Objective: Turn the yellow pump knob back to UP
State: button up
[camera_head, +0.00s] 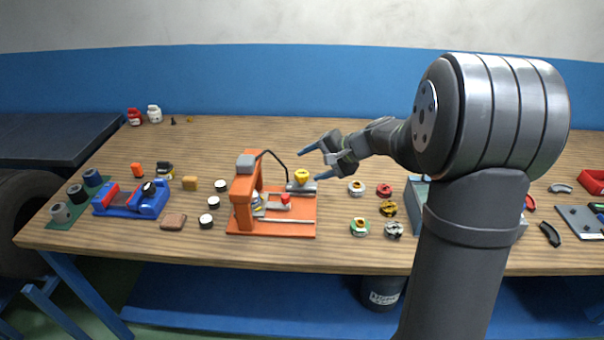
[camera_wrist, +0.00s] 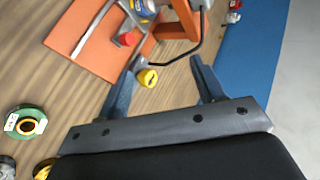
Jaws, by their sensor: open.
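The yellow pump knob (camera_head: 302,175) sits on a grey metal block at the right side of the orange press (camera_head: 243,200). In the wrist view the knob (camera_wrist: 147,78) shows near the left finger, between the two fingers' lines. My gripper (camera_head: 313,164) is open and empty, with its blue-grey fingers just above and beside the knob. In the wrist view my gripper (camera_wrist: 160,75) has its fingers spread wide. I cannot tell whether a finger touches the knob. The knob's markings are too small to read.
A red knob (camera_head: 285,198) stands on the orange base beside the press. A black hose (camera_head: 275,158) arches from the press to the grey block. Several round parts (camera_head: 357,187) lie to the right. A blue fixture (camera_head: 130,205) stands at left. The back of the table is mostly clear.

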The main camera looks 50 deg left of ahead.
aim_at(302, 173)
jog(key=w+d+f+m+t+y, duration=0.2)
jog(key=w+d+f+m, duration=0.1)
jog(key=m, duration=0.8)
jog(key=w+d+f+m+t+y, duration=0.2)
jog(key=f+m, duration=0.1)
jog(key=m, duration=0.8)
jog(key=x, duration=1.7)
jog(key=shift+a+f, duration=0.1)
jog(key=shift+f, duration=0.05)
jog(key=c, duration=1)
